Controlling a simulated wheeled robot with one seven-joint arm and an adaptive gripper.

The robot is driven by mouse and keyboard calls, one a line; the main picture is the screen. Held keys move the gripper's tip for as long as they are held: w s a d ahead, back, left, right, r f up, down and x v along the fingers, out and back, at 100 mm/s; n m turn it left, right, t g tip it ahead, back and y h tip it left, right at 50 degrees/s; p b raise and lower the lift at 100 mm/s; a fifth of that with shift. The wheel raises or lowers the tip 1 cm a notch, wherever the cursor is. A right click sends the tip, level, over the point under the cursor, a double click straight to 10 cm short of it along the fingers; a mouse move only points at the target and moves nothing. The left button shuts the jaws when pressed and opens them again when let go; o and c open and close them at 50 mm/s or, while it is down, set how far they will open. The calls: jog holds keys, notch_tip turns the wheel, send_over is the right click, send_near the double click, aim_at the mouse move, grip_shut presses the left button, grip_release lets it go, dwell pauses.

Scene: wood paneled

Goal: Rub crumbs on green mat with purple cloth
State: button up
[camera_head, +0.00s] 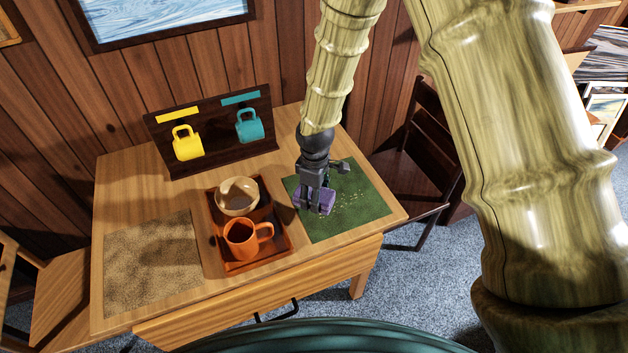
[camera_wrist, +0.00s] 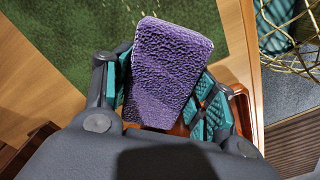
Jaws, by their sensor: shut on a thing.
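The green mat (camera_head: 356,208) lies on the right part of the table. Pale crumbs (camera_head: 347,201) are scattered on its middle and right side. The purple cloth (camera_head: 318,202) is a thick folded block at the mat's left side. My gripper (camera_head: 312,208) is over that left side, shut on the cloth. In the wrist view the purple cloth (camera_wrist: 168,70) sits between the teal finger pads, with the green mat (camera_wrist: 90,35) beyond it. I cannot tell whether the cloth touches the mat.
A red-brown tray (camera_head: 222,255) left of the mat holds a bowl (camera_head: 237,196) and an orange mug (camera_head: 242,238). A tan mat (camera_head: 152,265) lies at the left. A dark chair (camera_head: 415,165) stands right.

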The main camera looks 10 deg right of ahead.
jog(key=shift+r+p, duration=1.3)
jog(key=shift+r, duration=0.8)
